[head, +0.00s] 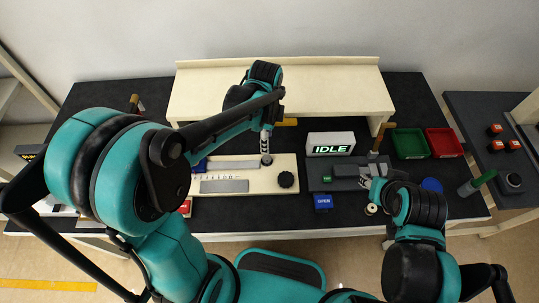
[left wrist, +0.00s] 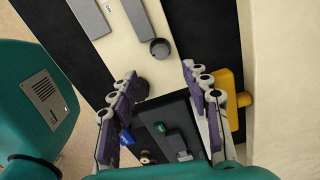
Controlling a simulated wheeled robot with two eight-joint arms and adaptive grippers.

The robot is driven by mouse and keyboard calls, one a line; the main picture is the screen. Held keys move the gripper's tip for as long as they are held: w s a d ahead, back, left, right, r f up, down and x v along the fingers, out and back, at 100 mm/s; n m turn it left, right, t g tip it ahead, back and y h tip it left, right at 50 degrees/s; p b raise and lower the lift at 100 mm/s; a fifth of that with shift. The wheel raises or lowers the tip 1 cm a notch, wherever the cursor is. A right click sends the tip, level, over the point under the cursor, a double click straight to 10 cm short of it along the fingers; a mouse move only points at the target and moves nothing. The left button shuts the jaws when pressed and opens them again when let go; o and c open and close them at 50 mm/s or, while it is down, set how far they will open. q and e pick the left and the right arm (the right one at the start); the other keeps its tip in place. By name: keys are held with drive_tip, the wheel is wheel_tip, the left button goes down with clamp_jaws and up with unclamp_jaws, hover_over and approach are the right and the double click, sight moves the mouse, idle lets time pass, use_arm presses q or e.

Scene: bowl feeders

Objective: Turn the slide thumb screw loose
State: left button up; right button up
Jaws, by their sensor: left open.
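A small dark round knob (head: 266,160), which looks like the slide thumb screw, stands upright on the cream board (head: 245,186). A larger black knob (head: 286,180) sits nearer the front right of that board. My left gripper (head: 266,143) points down at the small knob. In the left wrist view the fingers of my left gripper (left wrist: 159,70) are spread and empty, with the small knob (left wrist: 160,48) just beyond the gap between the tips, apart from them. The larger knob (left wrist: 140,83) is partly hidden by a finger. My right gripper (head: 371,184) hangs over the dark fixture; its fingers are unclear.
Grey bars (head: 224,186) lie on the cream board. A lit IDLE sign (head: 331,144) stands behind the dark fixture (head: 325,178). A raised cream shelf (head: 330,90) runs along the back. Green (head: 410,143) and red (head: 444,142) trays stand at right.

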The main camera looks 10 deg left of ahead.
sight(267, 158)
use_arm(q)
wheel_tip(267, 158, down, 10)
drive_tip(key=b, duration=0.3)
drive_tip(key=shift+r, duration=0.15)
clamp_jaws()
